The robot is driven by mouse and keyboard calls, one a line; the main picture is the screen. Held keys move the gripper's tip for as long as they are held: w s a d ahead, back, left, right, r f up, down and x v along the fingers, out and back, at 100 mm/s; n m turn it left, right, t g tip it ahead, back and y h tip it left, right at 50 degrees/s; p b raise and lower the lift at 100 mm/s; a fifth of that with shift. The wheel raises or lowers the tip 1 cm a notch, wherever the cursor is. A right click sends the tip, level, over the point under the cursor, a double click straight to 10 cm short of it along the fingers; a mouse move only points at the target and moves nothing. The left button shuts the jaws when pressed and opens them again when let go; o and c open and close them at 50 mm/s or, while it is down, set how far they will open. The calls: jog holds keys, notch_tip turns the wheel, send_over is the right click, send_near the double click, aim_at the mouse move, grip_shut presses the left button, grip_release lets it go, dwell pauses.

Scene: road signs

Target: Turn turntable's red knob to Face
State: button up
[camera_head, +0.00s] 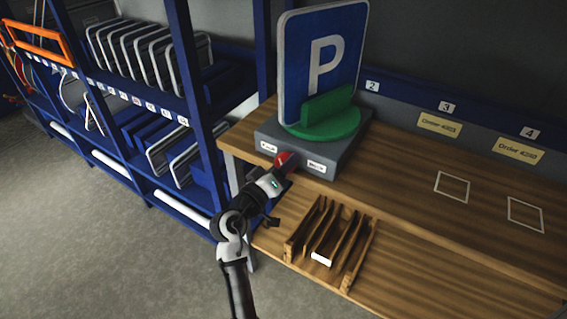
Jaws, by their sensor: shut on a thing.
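The turntable has a grey box base (345,160) and a round green top (345,122) on the wooden bench. A blue parking sign with a white P (323,62) stands upright on the green top. The red knob (284,160) is on the front of the base, between a left label that seems to read Face (268,147) and a right label (317,167) that seems to read Back. My gripper (277,177) is shut on the red knob, hiding its lower part. Which way the knob points cannot be told.
A slotted wooden rack (290,250) with a white tag stands on the bench in front of the turntable. A blue shelf (190,105) with several signs stands at the left. Marked squares (452,187) on the right of the bench are empty.

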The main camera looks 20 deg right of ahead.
dwell(0.4)
jog(key=o, duration=1)
jog(key=shift+c, duration=0.2)
jog(key=shift+f, duration=0.1)
